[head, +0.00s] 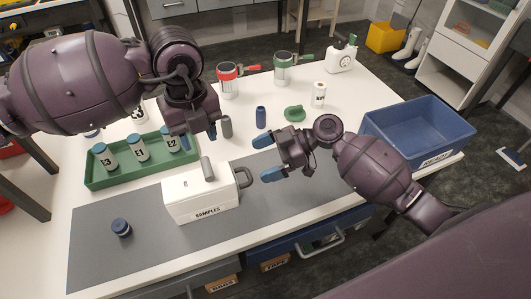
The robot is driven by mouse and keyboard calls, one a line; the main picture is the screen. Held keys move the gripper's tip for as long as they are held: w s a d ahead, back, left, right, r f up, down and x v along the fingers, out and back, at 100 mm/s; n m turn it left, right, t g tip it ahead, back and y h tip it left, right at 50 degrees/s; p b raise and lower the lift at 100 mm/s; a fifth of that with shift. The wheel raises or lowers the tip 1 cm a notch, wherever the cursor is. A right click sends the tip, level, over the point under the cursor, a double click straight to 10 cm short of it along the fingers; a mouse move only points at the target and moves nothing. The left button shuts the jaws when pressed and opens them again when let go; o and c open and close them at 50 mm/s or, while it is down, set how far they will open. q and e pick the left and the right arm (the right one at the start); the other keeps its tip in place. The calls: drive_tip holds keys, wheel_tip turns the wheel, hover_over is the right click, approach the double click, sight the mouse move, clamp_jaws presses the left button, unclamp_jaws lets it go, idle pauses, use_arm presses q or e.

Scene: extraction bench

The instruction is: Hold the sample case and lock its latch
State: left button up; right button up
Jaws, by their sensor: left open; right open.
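The sample case (196,196) is a white box labelled SAMPLES, standing upright on the grey mat. A grey upright piece (208,169) shows on its top and a dark loop-shaped part (244,177) on its right side; I cannot tell which is the latch or whether it is locked. My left gripper (199,136) is open above and behind the case, pointing down, apart from it. My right gripper (266,158) is open to the right of the case, its blue fingertips facing left towards the loop, with a visible gap.
A green tray (97,181) with labelled vials stands left of the case. A blue bin (420,128) stands at right; red and green cans, bottles and a green lid (294,113) stand behind. The front mat is mostly clear.

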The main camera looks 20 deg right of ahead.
sight(228, 174)
drive_tip(key=a+f, duration=0.1)
drive_tip(key=a, duration=0.2)
drive_tip(key=a+f+n+g, duration=0.1)
drive_tip(key=a, duration=0.2)
drive_tip(key=w+a+f+g, duration=0.1)
drive_tip(key=a+f, duration=0.1)
drive_tip(key=a, duration=0.1)
drive_tip(key=shift+a+n, duration=0.3)
drive_tip(key=shift+c, duration=0.5)
drive_tip(key=c, duration=1)
